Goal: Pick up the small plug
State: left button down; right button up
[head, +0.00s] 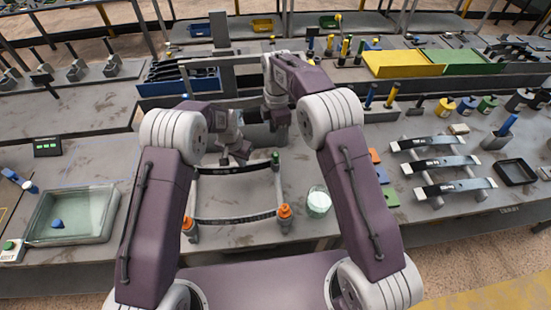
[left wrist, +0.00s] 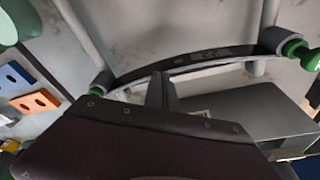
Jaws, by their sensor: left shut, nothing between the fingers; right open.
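I cannot tell for sure which piece is the small plug. A rack with two curved dark strips (head: 235,218) stands mid-table. Orange plugs (head: 284,211) sit on its two near posts, and a green plug (head: 275,158) is at its far right post. The left wrist view shows green plugs (left wrist: 295,48) at both ends of a strip (left wrist: 215,55). My left gripper (head: 237,157) is at the far side of the rack, shut and empty, with its fingers (left wrist: 161,90) beside that strip. My right gripper (head: 279,126) is farther back, partly hidden by its arm, and open.
A glass of pale green liquid (head: 318,202) stands right of the rack. A clear tray (head: 112,212) with a blue piece lies at left. Several more strips on posts (head: 447,163) and a black tray (head: 515,171) are at right. An orange plate (left wrist: 38,101) lies near the rack.

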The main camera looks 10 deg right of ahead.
aim_at(276, 154)
notch_tip(276, 154, down, 7)
jog(key=shift+a+r, duration=0.1)
jog(key=shift+a, duration=0.05)
jog(key=shift+w+f, duration=0.15)
jog(key=shift+f, duration=2.55)
grip_shut()
